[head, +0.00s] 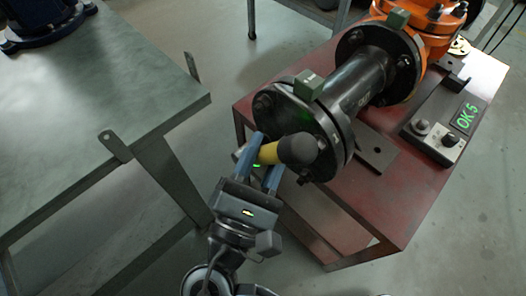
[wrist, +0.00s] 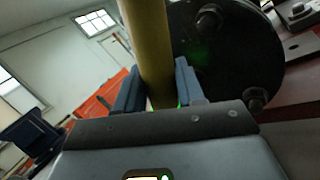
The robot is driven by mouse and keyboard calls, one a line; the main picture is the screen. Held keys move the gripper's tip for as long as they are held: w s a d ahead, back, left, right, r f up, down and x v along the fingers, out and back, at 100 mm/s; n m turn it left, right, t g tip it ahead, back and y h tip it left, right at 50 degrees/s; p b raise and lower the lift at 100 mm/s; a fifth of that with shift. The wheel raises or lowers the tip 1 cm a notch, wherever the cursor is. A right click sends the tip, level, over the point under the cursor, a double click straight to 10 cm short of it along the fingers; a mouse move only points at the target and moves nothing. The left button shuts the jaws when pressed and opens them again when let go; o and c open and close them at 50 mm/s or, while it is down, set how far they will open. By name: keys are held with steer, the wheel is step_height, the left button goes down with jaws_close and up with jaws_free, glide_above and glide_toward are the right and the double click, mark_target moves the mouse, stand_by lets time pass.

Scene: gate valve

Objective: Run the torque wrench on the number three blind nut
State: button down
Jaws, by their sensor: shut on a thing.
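My gripper (head: 262,163) is shut on the torque wrench (head: 268,152), a yellow-bodied tool with a dark rounded end. In the head view the tool lies across the front of the black blind flange (head: 285,122). In the wrist view the yellow body (wrist: 150,45) stands between my blue fingers (wrist: 157,90). Dark nuts show on the flange face in the wrist view, one high (wrist: 209,18) and one low (wrist: 254,98). I cannot read any nut numbers. Whether the wrench sits on a nut is hidden.
The pipe (head: 358,85) runs back to an orange valve (head: 432,38) on a red stand (head: 395,205).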

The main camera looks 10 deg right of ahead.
steer(key=shift+w+d+r+p, duration=0.1)
steer(key=shift+w+d+p, duration=0.25)
steer(key=shift+d, duration=0.25)
steer(key=shift+w+d+p, duration=0.2)
steer(key=shift+w+d, duration=0.2)
steer(key=shift+d, duration=0.2)
steer(key=shift+w+d+p, duration=0.2)
steer(key=shift+d+p, duration=0.1)
steer(key=shift+p, duration=0.3)
stand_by(1.2)
steer(key=shift+s+a, duration=0.1)
stand_by(0.6)
steer(key=shift+s+a+p, duration=0.25)
steer(key=shift+s+a, duration=0.4)
steer(key=shift+a, duration=0.3)
steer(key=shift+s+a+p, duration=0.2)
steer(key=shift+s+a, duration=0.4)
steer(key=shift+a, duration=0.35)
